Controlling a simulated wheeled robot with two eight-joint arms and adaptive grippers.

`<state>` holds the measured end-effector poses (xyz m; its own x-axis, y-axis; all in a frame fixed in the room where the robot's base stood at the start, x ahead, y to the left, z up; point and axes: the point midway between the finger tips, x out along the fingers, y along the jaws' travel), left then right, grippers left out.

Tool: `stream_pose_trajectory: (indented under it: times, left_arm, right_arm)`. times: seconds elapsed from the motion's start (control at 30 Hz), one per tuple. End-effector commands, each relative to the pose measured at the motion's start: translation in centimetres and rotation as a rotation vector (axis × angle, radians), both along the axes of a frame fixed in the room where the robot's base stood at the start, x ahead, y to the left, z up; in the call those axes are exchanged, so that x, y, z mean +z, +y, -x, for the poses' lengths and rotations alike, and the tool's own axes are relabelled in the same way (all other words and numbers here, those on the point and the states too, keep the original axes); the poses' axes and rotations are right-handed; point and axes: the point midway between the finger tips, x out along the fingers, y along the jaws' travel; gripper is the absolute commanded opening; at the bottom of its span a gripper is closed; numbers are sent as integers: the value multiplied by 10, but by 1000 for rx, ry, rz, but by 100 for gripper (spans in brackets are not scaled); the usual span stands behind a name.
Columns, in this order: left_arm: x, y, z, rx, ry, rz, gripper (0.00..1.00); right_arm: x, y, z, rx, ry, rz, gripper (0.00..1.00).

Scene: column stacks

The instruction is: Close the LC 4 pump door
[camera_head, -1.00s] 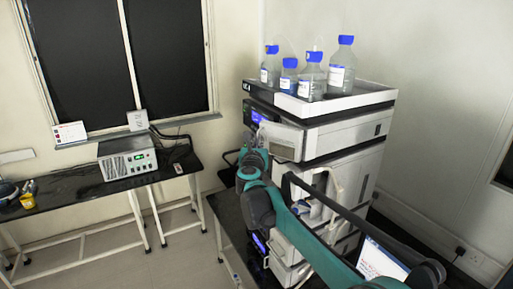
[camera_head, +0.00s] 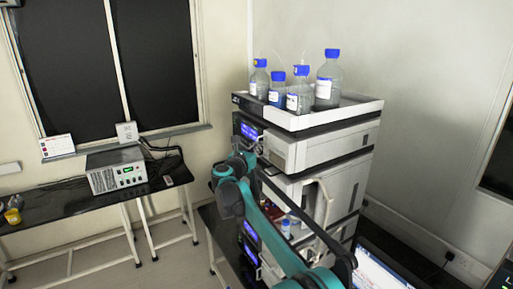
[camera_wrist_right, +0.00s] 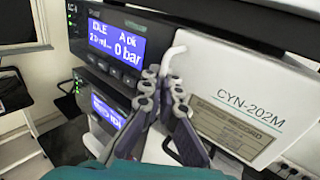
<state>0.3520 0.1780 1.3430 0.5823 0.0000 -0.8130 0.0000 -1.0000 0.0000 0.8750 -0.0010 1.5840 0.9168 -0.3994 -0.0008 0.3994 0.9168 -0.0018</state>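The LC 4 pump (camera_head: 330,140) is the upper module of the instrument stack, below the bottle tray. Its lit display (camera_wrist_right: 118,45) reads IDLE and 0 bar in the right wrist view. The pump door (camera_wrist_right: 240,105) is the white panel marked CYN-202M, beside the display, with a pale hooked handle at its left edge. It also shows in the head view (camera_head: 278,152); how far it stands open is unclear. My right gripper (camera_wrist_right: 162,82) is in front of the handle, fingertips close together with a narrow gap; contact is unclear. My left gripper is out of view.
Several blue-capped bottles (camera_head: 299,90) stand in the white top tray (camera_head: 350,109). More modules lie below the pump, partly hidden by my right arm. A laptop (camera_head: 380,275) is at lower right. A side bench with a grey instrument (camera_head: 116,172) stands at left.

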Motion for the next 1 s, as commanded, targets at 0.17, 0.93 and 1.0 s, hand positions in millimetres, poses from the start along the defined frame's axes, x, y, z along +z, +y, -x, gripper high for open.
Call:
stream_pose_trajectory:
  times: [0.17, 0.93, 1.0]
  left_arm:
    - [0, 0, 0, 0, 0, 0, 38]
    - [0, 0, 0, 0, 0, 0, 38]
    - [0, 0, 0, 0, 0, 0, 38]
  right_arm:
    - [2, -1, -1, 1, -2, 5, 0]
    - [2, 15, 32, 4, -2, 3, 14]
    - [2, 21, 47, 3, -2, 3, 14]
